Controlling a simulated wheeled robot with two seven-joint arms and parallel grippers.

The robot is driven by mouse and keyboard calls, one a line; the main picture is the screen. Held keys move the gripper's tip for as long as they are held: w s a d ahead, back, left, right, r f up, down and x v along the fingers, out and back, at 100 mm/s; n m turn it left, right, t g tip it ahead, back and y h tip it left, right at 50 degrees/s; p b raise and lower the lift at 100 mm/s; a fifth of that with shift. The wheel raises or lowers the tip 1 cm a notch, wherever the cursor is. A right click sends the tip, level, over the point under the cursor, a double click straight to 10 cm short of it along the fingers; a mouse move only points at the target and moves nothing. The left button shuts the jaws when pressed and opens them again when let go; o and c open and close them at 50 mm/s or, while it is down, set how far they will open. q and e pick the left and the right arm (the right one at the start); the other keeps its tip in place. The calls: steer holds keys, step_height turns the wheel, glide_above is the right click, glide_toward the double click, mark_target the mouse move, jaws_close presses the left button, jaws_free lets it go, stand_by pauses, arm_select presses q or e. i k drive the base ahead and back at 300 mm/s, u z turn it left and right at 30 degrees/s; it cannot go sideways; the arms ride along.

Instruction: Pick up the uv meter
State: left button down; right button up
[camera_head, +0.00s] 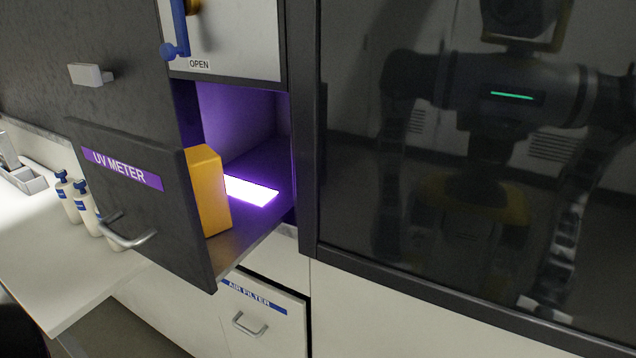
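The uv meter looks to be the yellow-orange box-shaped thing (207,190). It stands upright at the front of an open compartment, just behind the dark front panel (140,200) with the purple "UV METER" label (121,168) and a metal handle (127,234). The panel hides part of its left side. A bright violet-white glowing patch (250,191) lies on the compartment floor behind it. Neither of my grippers shows clearly as itself in the head view.
White bottles with blue caps (87,208) stand on the white counter (60,270) at left. A blue lever (176,42) is above, by an "OPEN" label. An "AIR FILTER" drawer (255,325) is below. A dark glossy panel (450,180) at right reflects a robot.

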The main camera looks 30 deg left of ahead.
mark_target(205, 165)
steer(key=z, duration=0.2)
steer(key=k, duration=1.15)
steer(key=u, duration=1.5)
